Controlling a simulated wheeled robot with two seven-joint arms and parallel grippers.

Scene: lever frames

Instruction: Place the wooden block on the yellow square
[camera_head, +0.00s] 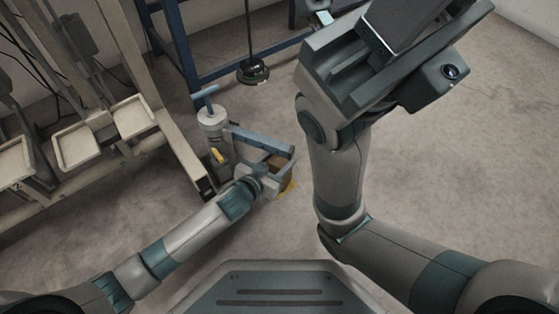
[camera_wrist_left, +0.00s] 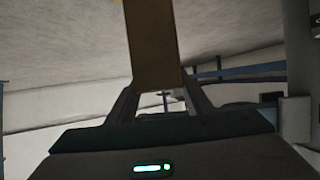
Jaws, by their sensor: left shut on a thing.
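The wooden block (camera_wrist_left: 153,45) is held between the fingers of my left gripper (camera_wrist_left: 160,103) in the left wrist view and stands out past the fingertips. In the head view the brown block (camera_head: 279,164) shows between the blue-grey fingers of my left gripper (camera_head: 284,167), partly hidden by them. A yellow patch (camera_head: 290,187), which looks like part of the yellow square, shows on the floor just below the block. The rest of it is hidden by the gripper. I cannot tell whether the block touches it. My right gripper (camera_head: 405,45) is raised at the upper right, its fingertips not clear.
A grey cylinder (camera_head: 213,128) with a blue handle stands left of my left gripper. A pale rack with trays (camera_head: 85,145) is at the left. A blue frame (camera_head: 180,45) and a dark round base (camera_head: 252,72) are behind. The floor at centre right is clear.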

